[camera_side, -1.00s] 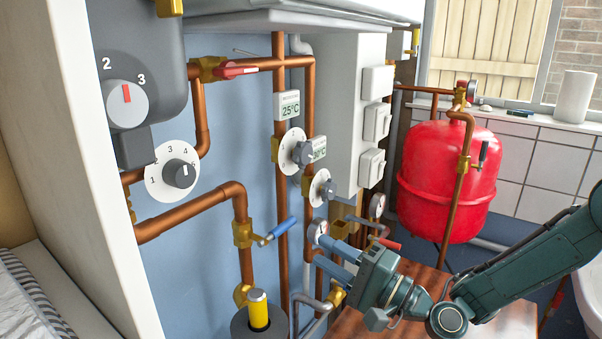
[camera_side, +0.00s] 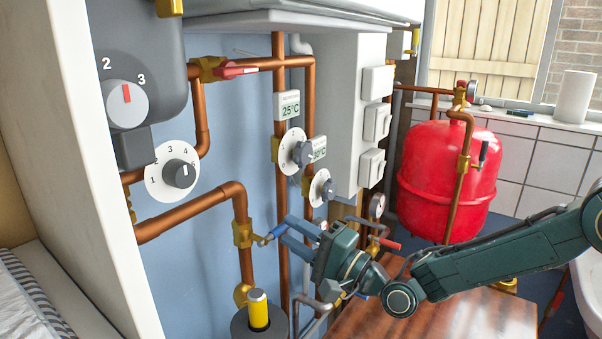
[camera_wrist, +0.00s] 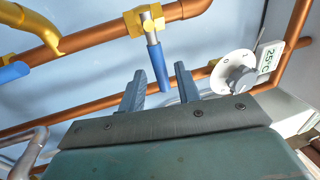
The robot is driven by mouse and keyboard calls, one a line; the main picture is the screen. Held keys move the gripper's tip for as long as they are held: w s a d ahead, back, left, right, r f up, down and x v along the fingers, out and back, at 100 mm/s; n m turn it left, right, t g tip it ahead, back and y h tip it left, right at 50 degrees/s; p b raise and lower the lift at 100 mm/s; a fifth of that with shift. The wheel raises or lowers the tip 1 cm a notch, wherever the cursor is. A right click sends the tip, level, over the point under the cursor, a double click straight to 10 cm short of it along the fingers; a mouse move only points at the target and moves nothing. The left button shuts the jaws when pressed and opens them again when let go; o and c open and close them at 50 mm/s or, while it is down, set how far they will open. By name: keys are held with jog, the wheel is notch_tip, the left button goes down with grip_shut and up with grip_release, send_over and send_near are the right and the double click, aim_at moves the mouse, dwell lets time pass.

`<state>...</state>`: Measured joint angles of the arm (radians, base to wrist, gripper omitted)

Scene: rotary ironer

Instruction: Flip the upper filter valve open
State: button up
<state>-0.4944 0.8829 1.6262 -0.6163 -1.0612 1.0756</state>
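The upper filter valve is a brass body (camera_side: 242,233) on a vertical copper pipe, with a lever in a blue sleeve (camera_side: 278,230). In the wrist view its brass body (camera_wrist: 146,20) is at the top and the blue lever (camera_wrist: 158,66) points down toward my gripper. My gripper (camera_side: 287,236) is beside the lever's end in the side view. In the wrist view my gripper (camera_wrist: 158,73) is open, its two fingers on either side of the blue sleeve with gaps showing. I cannot tell whether either finger touches it.
Another blue sleeve (camera_wrist: 13,72) lies at the left of the wrist view, near a yellow fitting (camera_wrist: 50,35). A dial (camera_side: 321,188) and a vertical copper pipe (camera_side: 282,150) are close to my gripper. A yellow-topped cylinder (camera_side: 258,308) stands below. A red tank (camera_side: 440,185) is behind.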

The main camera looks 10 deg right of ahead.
aim_at(287, 229)
jog(key=shift+x, duration=1.5)
grip_shut()
